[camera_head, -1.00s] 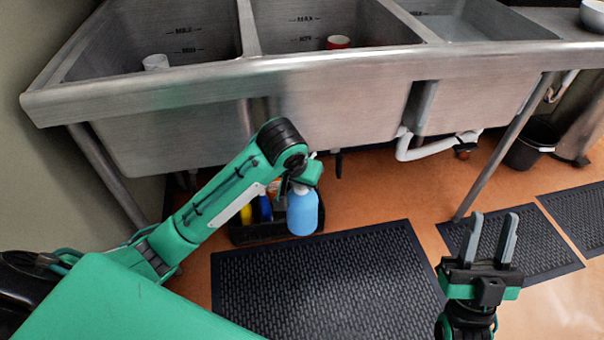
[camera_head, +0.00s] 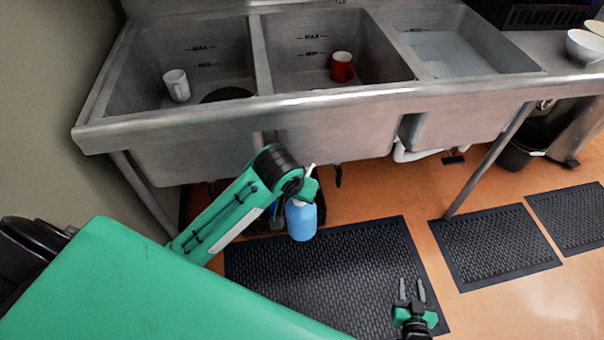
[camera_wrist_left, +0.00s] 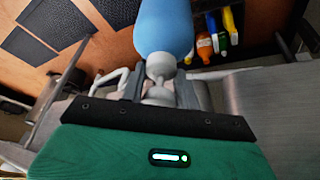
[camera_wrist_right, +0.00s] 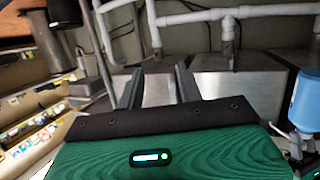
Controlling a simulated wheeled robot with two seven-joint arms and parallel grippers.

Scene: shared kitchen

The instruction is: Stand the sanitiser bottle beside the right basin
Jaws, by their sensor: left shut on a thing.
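The sanitiser bottle (camera_head: 301,220), blue with a pale pump top, hangs roughly upright in front of the sink, below its front rim. My left gripper (camera_head: 308,190) is shut on the bottle's neck; the left wrist view shows the bottle (camera_wrist_left: 166,28) beyond the fingers (camera_wrist_left: 160,88). The right basin (camera_head: 450,52) is the rightmost of the steel sink's three and looks filled with pale liquid. My right gripper (camera_head: 412,292) is open and empty, low over the floor mat. The right wrist view shows its parted fingers (camera_wrist_right: 160,86) and the bottle (camera_wrist_right: 308,102) at the right edge.
A white mug (camera_head: 177,85) is in the left basin and a red mug (camera_head: 342,67) in the middle one. Bowls (camera_head: 588,46) stand on the counter at right. The sink's front rim (camera_head: 300,98) lies above the bottle. A bin (camera_head: 522,150) and sink legs stand below.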

